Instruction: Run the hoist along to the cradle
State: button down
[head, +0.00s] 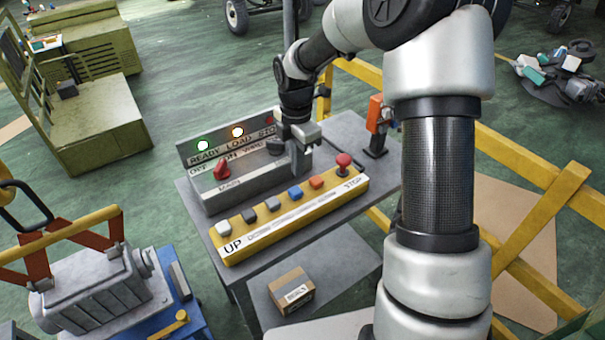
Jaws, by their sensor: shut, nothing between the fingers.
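A grey control box (240,185) stands on a grey table, with a lit green lamp (203,145) and a lit amber lamp (237,132); a red lamp is partly hidden by my arm. Its red rotary switch (222,169) sits beside OFF and ON lettering. In front lies a yellow button bar (290,217) with several coloured buttons, UP at its left end and a red mushroom button (343,163) by STOP. My gripper (299,156) is shut at the box's right end, close to a dark knob (275,147); contact cannot be told. A grey ribbed machine block (100,290) sits under a yellow bar with orange links.
A blue stand (180,310) is beside the block at lower left. A cardboard box (291,291) lies on the lower shelf. An orange device (376,113) stands at the table's back right. Yellow railings (540,215) run behind.

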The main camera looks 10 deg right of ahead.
notch_tip(320, 180, up, 8)
jog(key=shift+a+f, duration=0.2)
jog(key=shift+a, duration=0.15)
dwell(0.5)
